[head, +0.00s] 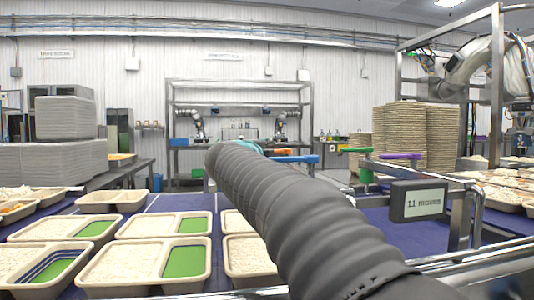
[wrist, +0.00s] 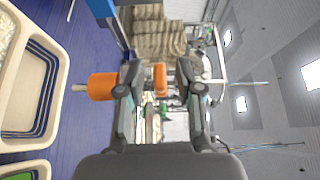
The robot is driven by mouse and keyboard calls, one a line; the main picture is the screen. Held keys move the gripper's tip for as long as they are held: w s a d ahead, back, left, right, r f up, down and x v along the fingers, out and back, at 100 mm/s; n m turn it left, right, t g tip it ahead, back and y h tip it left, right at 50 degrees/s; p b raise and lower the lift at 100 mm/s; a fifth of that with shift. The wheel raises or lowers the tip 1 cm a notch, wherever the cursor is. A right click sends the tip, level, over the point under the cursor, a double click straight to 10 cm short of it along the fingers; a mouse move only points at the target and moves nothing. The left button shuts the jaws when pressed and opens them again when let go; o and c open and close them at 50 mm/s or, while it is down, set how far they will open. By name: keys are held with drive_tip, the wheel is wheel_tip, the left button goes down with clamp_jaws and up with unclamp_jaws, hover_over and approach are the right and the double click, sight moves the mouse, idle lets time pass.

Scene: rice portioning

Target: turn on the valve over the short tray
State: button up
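My gripper (wrist: 158,78) shows in the wrist view with its two fingers spread apart. An orange cylinder (wrist: 102,86) with a pale stem lies just left of the left finger, and a narrower orange piece (wrist: 160,80) shows between the fingers; I cannot tell whether either is touched. In the head view my sleeved arm hides most of the gripper, and a bit of orange (head: 276,151) shows beyond it. A blue handle (head: 296,158), a green handle (head: 357,150) and a purple handle (head: 400,156) stand to the right. I cannot tell which valve is over the short tray.
Two-compartment trays (head: 145,286) of rice, some with green inserts, cover the blue conveyor (head: 150,204). A smaller tray (head: 112,200) sits behind them. A display (head: 418,201) on a metal rail stands at right. Tray stacks (head: 428,135) rise behind the handles.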

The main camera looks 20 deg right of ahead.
drive_tip(key=v, duration=1.1)
drive_tip(key=shift+s+a, duration=0.2)
drive_tip(key=shift+s, duration=0.1)
drive_tip(key=shift+a, duration=0.1)
drive_tip(key=w+a+f, duration=0.3)
drive_tip(key=w+a, duration=0.3)
drive_tip(key=a, duration=0.1)
drive_tip(key=s+d+r+m+g+h, duration=0.3)
drive_tip(key=m+g+h, duration=0.1)
drive_tip(key=g+h, duration=0.1)
drive_tip(key=p+x, duration=0.1)
drive_tip(key=x, duration=0.5)
drive_tip(key=p+x, duration=0.1)
drive_tip(key=x, duration=0.6)
drive_tip(key=shift+d+f, duration=0.15)
clamp_jaws()
